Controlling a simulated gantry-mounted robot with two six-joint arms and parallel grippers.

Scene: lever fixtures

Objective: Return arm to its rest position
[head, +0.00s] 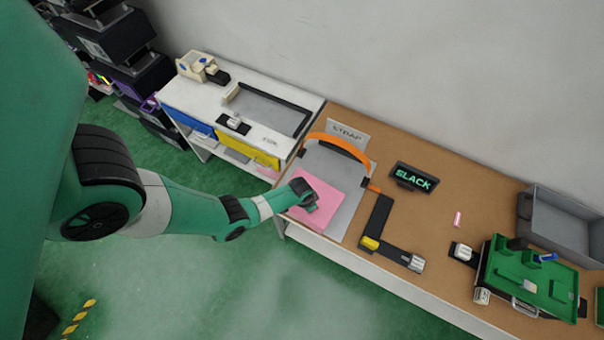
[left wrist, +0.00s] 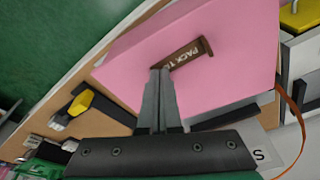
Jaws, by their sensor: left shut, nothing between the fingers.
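My left arm comes in from the left. Its gripper (head: 312,206) is over the pink block (head: 322,192), with its fingers together and empty. I cannot tell whether the tips touch the block. An orange strap (head: 345,143) arches over the grey plate (head: 335,163) behind the block. A black lever-like bar (head: 379,215) with a yellow piece (head: 370,243) lies to the right. My right gripper is not in view.
A display reading "SLACK" (head: 413,178) and a "STRAP" sign (head: 346,133) stand on the brown bench (head: 450,190). A green fixture (head: 525,275) and a grey bin (head: 570,220) are at the right. A white bench (head: 190,92) stands at the back left.

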